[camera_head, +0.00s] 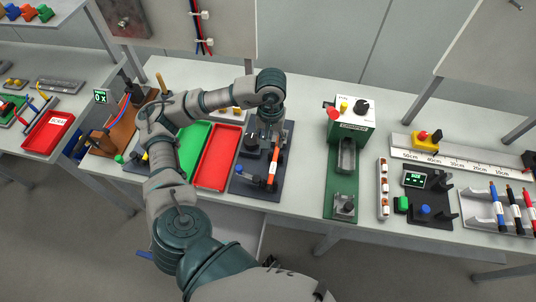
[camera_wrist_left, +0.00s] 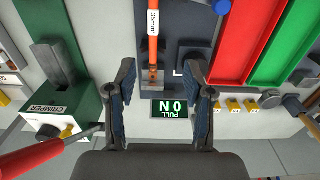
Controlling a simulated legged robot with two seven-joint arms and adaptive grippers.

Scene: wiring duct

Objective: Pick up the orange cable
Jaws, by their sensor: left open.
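The orange cable (camera_head: 273,163) lies along a dark fixture board (camera_head: 243,184) in the head view, with a white band near its near end. In the left wrist view the orange cable (camera_wrist_left: 153,48) runs down from the top edge, with a white "35mm²" label and a copper-coloured end. My left gripper (camera_head: 268,132) is over the far part of the board. In the wrist view my left gripper (camera_wrist_left: 163,78) is open and empty, its fingers on either side of the line of the cable. Contact cannot be told. My right gripper is not in view.
A red tray (camera_head: 217,158) and a green tray (camera_head: 193,147) lie left of the board. A green crimper station (camera_head: 341,180) stands to the right, with its red handle (camera_wrist_left: 45,157) near my fingers in the wrist view. A small display (camera_wrist_left: 169,109) sits beyond the cable end.

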